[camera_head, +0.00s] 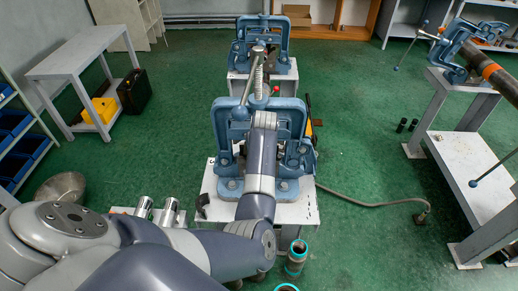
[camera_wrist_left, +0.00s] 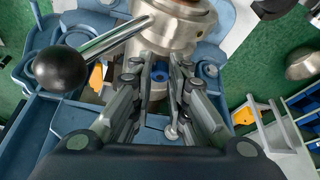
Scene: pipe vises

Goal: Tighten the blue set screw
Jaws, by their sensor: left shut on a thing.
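The blue set screw (camera_wrist_left: 158,86) shows between my left fingers in the left wrist view, as a small blue piece with a dark centre. My left gripper (camera_wrist_left: 165,78) is shut on it, one finger on each side. The set screw sits beside a steel cylinder (camera_wrist_left: 172,38) with a bar handle ending in a black ball (camera_wrist_left: 60,68). In the head view, my left arm reaches over the near blue vise (camera_head: 224,125), and my wrist hides the left fingers and the set screw. My right gripper is not in view.
The near vise stands on a white stand (camera_head: 311,206). A second blue vise (camera_head: 243,42) stands behind it. A vise with a pipe (camera_head: 490,70) is at the right. A hose (camera_head: 375,204) lies on the green floor. A grey table (camera_head: 78,60) is at the left.

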